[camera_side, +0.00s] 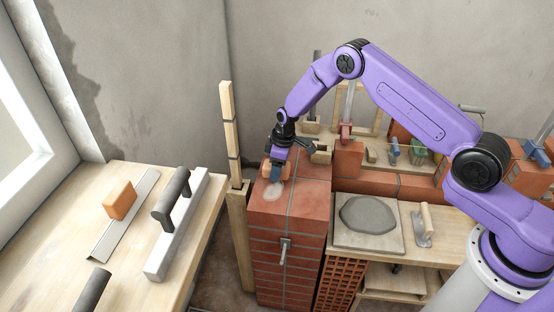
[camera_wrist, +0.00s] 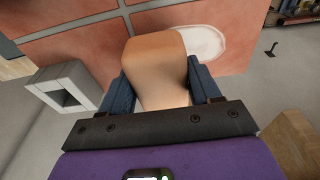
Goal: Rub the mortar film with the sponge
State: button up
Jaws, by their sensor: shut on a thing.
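My gripper (camera_side: 276,175) is shut on an orange-tan sponge on top of the brick pillar (camera_side: 290,235). In the wrist view the sponge (camera_wrist: 157,65) sits between the two blue fingers of my gripper (camera_wrist: 160,90). The whitish mortar film (camera_side: 273,190) is a pale patch on the pillar's top, just in front of the sponge in the side view. In the wrist view the film (camera_wrist: 204,42) shows at the sponge's upper right, and the sponge hides part of it. I cannot tell whether the sponge touches the surface.
A wooden post (camera_side: 231,140) stands left of the pillar. A bench (camera_side: 190,215) at left holds an orange block (camera_side: 119,199) and a handled float (camera_side: 178,235). At right, a board with grey mortar (camera_side: 368,215) and a trowel (camera_side: 425,225) lie on a table.

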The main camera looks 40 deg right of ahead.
aim_at(274, 187)
notch_tip(274, 187, down, 2)
jog(key=shift+f, duration=0.1)
jog(key=s+a, duration=0.3)
jog(key=shift+s+a, duration=0.3)
jog(key=shift+a, duration=0.05)
jog(key=shift+s+a, duration=0.85)
jog(key=shift+s, duration=0.05)
jog(key=shift+f, duration=0.4)
jog(key=shift+w+d, duration=0.1)
dwell(0.3)
jog(key=shift+w+d, duration=1.55)
jog(key=shift+d, duration=0.05)
jog(key=shift+w+d+r, duration=0.1)
jog(key=shift+w+d, duration=1)
